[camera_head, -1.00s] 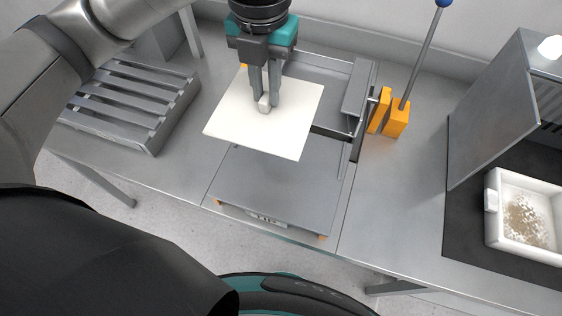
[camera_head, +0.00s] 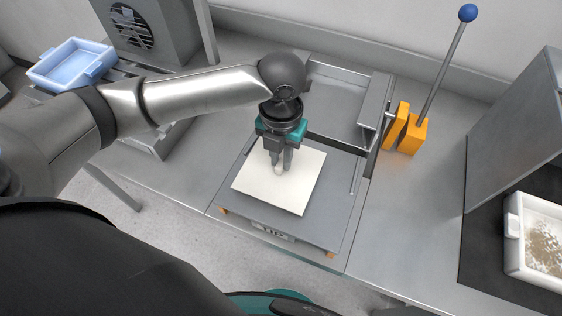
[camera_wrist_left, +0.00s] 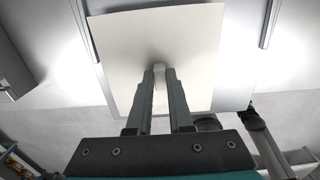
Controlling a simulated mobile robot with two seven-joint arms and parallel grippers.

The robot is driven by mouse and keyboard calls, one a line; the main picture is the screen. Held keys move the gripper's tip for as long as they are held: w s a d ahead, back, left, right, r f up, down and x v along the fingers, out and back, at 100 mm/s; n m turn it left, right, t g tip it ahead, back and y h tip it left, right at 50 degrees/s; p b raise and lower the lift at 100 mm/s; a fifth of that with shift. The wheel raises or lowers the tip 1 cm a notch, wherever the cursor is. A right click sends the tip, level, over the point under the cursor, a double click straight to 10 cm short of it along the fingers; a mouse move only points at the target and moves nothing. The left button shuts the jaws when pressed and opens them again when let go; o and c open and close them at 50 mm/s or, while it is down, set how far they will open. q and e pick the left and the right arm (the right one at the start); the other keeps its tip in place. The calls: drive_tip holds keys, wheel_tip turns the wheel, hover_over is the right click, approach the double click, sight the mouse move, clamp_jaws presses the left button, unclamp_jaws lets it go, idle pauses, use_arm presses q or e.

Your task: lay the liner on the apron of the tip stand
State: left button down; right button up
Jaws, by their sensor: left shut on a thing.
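The liner (camera_head: 296,198) is a thin white square sheet with a small pale knob in its middle. My left gripper (camera_head: 281,168) is shut on this knob from above, with the sheet roughly level below the fingers. The liner is over the flat grey apron (camera_head: 336,203) at the front of the tip stand; I cannot tell whether it touches the plate. In the left wrist view the liner (camera_wrist_left: 195,50) spreads out beyond the fingers (camera_wrist_left: 160,76). My right gripper is not in view.
An orange-based lever (camera_head: 415,135) with a blue ball stands right of the tip stand. A white tray of grainy matter (camera_head: 513,240) and a raised metal panel (camera_head: 515,135) are at the far right. A pale blue tray (camera_head: 70,66) is at the upper left.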

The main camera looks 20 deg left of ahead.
sight(281, 162)
use_arm(q)
drive_tip(key=shift+f, duration=1.05)
drive_tip(key=shift+f, duration=0.2)
drive_tip(key=c, duration=0.8)
unclamp_jaws()
wheel_tip(281, 162, up, 12)
drive_tip(key=shift+r+p, duration=0.25)
drive_tip(key=shift+p, duration=0.6)
